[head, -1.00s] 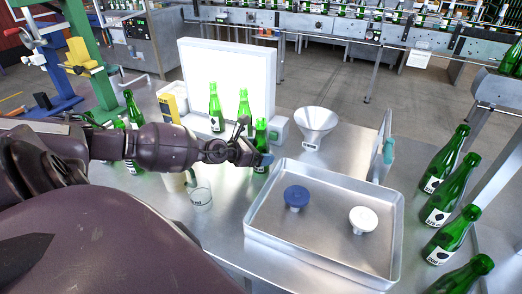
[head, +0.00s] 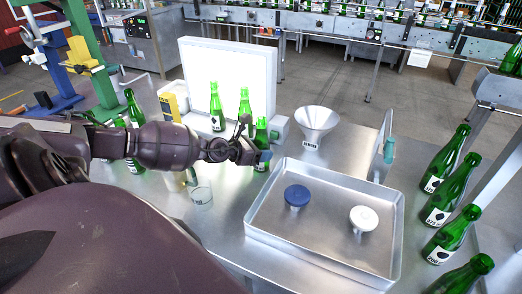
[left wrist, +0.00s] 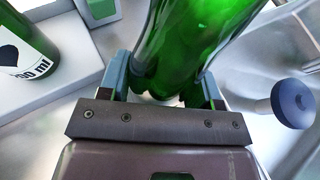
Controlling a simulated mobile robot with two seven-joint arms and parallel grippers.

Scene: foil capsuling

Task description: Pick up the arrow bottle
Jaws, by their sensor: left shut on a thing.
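My left gripper (head: 258,154) is shut on a green bottle (head: 261,130) in front of the white light panel. In the left wrist view, the green glass (left wrist: 195,40) sits between both fingers. The held bottle looks upright; its base and any arrow mark are hidden, so I cannot tell if it is the arrow bottle. Two other green bottles stand by the panel, one at the left (head: 215,106) and one in the middle (head: 245,106). The left one carries a white label with a dark shape. My right gripper is not in view.
A metal tray (head: 328,254) holds a blue stopper (head: 296,196) and a white stopper (head: 363,218). A funnel (head: 316,122) stands behind it. Several green bottles line the right side. The light panel (head: 252,62) closes off the back.

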